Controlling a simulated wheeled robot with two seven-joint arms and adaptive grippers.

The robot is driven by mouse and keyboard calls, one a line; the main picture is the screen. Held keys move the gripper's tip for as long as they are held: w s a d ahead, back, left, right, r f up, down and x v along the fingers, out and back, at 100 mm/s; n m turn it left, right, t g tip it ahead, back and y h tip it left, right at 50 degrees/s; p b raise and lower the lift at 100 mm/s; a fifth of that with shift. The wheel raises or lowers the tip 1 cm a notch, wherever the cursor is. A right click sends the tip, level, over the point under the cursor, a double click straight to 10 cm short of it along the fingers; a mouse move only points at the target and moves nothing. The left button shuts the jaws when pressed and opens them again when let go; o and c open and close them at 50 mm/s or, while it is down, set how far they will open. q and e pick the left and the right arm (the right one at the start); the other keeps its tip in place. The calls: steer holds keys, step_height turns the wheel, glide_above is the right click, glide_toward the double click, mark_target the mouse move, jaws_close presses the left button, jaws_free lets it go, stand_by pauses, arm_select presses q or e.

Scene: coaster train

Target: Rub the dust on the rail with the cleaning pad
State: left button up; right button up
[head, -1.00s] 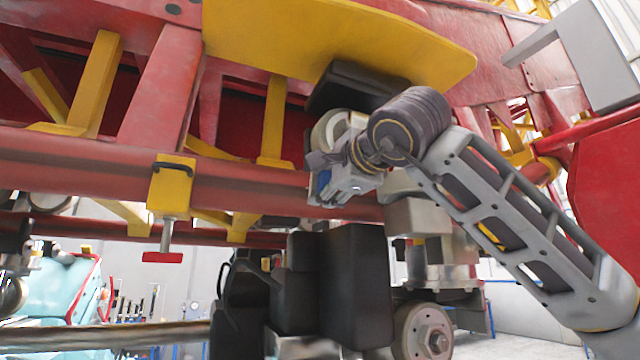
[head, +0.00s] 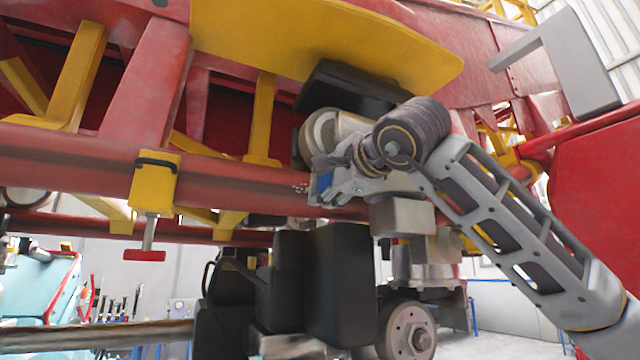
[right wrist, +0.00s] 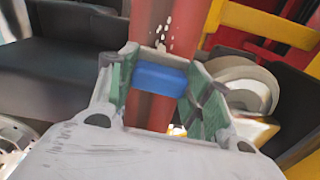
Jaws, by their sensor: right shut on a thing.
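The blue cleaning pad (right wrist: 160,78) is between the jaws of my right gripper (right wrist: 161,82), which is shut on it. In the head view the pad (head: 324,184) shows as a small blue patch at the gripper tip, in front of the red rail (head: 225,178). The dust (right wrist: 163,37) is a scatter of white specks on the rail, just beyond the pad in the right wrist view. In the head view a few specks of dust (head: 300,188) show left of the gripper. I cannot tell whether the pad touches the rail. My left gripper is not in view.
A yellow clamp (head: 155,185) with a red handle hangs on the rail at left. Black seats (head: 345,285) stand below the rail. A yellow panel (head: 320,40) and a black block (head: 350,90) are above the gripper. A pale roller (right wrist: 245,90) is close beside the right finger.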

mark_target(290, 186)
steer(key=shift+w+d, duration=0.1)
steer(key=shift+d, duration=0.1)
stand_by(0.3)
steer(key=shift+a, duration=0.1)
steer(key=shift+s+a, duration=0.35)
steer(key=shift+a, duration=0.4)
steer(key=shift+s+a, duration=0.3)
steer(key=shift+a, duration=0.4)
steer(key=shift+s+a, duration=0.3)
steer(key=shift+a, duration=0.45)
steer(key=shift+s+a, duration=0.3)
steer(key=shift+a, duration=0.45)
steer(key=shift+s, duration=0.1)
steer(key=shift+s+d+f+b, duration=0.1)
steer(key=shift+s+d+b, duration=0.05)
steer(key=shift+s+b, duration=0.2)
steer(key=shift+b+v, duration=0.75)
steer(key=shift+v, duration=1.7)
